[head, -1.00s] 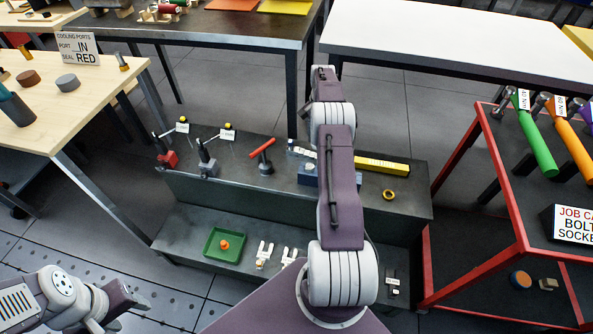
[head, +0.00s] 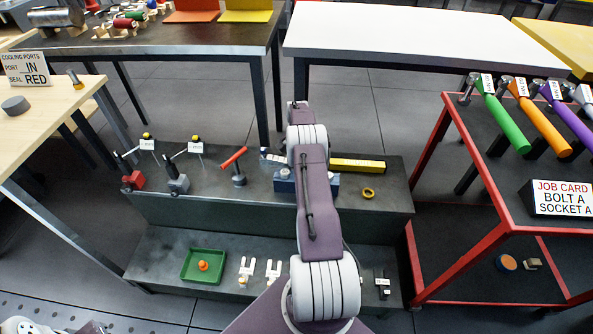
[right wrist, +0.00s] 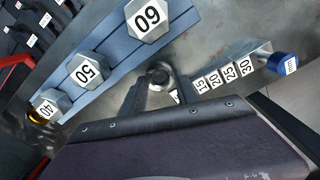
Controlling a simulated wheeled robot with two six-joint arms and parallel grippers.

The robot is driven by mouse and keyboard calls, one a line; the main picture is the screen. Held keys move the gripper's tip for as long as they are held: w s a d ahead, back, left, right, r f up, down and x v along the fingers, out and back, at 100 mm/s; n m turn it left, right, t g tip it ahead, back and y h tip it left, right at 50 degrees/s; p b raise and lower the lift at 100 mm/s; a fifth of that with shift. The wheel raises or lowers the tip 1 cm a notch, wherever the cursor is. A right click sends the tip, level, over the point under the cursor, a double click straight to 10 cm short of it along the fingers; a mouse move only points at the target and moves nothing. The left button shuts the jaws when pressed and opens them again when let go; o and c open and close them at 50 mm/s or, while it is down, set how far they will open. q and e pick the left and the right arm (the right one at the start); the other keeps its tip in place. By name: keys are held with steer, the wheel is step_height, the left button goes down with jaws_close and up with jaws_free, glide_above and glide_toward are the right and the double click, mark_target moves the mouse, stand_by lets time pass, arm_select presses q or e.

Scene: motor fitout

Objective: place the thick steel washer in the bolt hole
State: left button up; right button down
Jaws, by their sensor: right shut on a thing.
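The thick steel washer (right wrist: 160,74) shows in the right wrist view as a small grey ring between my right gripper's fingertips (right wrist: 157,82), which are shut on it. Behind it lies a dark bench top, with a blue holder (right wrist: 112,58) of hex pieces marked 40, 50 and 60 beside it. In the head view my right arm reaches over the stepped dark bench (head: 240,208), and its own links hide the gripper and washer. I cannot make out the bolt hole in either view. Only a piece of my left arm shows at the bottom left, without its gripper.
A scale marked 15 to 30 with a blue end (right wrist: 283,63) lies near the right gripper. The bench carries a yellow box (head: 357,165), a yellow ring (head: 368,193), a red-handled tool (head: 236,162) and a green tray (head: 190,277). A red-framed cart (head: 446,130) stands to the right.

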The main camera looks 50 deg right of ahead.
steer(key=shift+f, duration=0.7)
arm_select(q)
steer(key=shift+f, duration=0.2)
arm_select(e)
steer(key=shift+r, duration=0.15)
steer(key=c, duration=0.9)
jaws_free()
arm_select(q)
steer(key=shift+f, duration=0.1)
